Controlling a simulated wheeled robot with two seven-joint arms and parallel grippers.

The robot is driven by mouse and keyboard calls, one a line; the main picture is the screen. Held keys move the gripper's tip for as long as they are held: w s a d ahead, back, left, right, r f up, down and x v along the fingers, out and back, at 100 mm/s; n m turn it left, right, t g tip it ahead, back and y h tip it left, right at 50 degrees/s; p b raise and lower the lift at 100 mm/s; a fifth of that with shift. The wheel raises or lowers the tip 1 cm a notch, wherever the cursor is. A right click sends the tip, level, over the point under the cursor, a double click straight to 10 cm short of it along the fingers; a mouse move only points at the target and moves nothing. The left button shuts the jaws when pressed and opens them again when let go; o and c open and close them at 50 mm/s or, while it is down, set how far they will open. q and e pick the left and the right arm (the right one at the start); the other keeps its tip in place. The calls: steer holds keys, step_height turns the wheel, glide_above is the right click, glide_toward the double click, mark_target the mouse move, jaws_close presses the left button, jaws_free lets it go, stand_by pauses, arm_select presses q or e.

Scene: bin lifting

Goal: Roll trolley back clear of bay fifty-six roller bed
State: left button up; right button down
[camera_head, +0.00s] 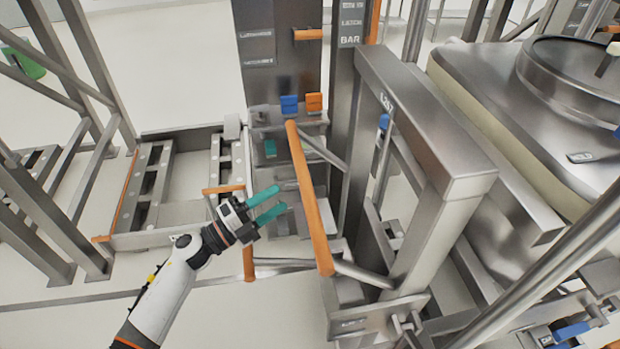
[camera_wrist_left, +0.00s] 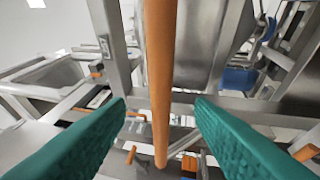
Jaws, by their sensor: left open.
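A long orange handle bar (camera_head: 310,200) slants across the middle of the head view, fixed by steel brackets to a steel frame with a mast (camera_head: 425,135). This frame looks like the trolley. My left gripper (camera_head: 268,203) is just left of the bar, its two green fingers apart and pointing toward it. In the left wrist view the bar (camera_wrist_left: 160,70) runs upright between the open fingers (camera_wrist_left: 160,104), with a gap on both sides. A low steel bed with slotted rails (camera_head: 150,195) lies at the left. I cannot read a bay number. My right gripper is out of view.
A large steel bin with a round lid (camera_head: 570,100) stands at the right. Steel posts (camera_head: 90,60) rise at the left. Blue (camera_head: 289,104) and orange (camera_head: 314,102) blocks sit at the column's foot. Pale floor (camera_head: 165,65) is open at the back left.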

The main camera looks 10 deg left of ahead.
mark_target(306, 180)
arm_select(q)
steer(key=p+x, duration=0.1)
steer(key=x, duration=0.8)
steer(key=shift+w+d+p, duration=0.1)
steer(key=shift+w+p, duration=0.1)
steer(key=shift+p, duration=0.2)
steer(key=shift+w+d, duration=0.4)
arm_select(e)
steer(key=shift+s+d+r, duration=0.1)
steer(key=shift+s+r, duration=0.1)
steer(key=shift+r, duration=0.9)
arm_select(q)
jaws_close()
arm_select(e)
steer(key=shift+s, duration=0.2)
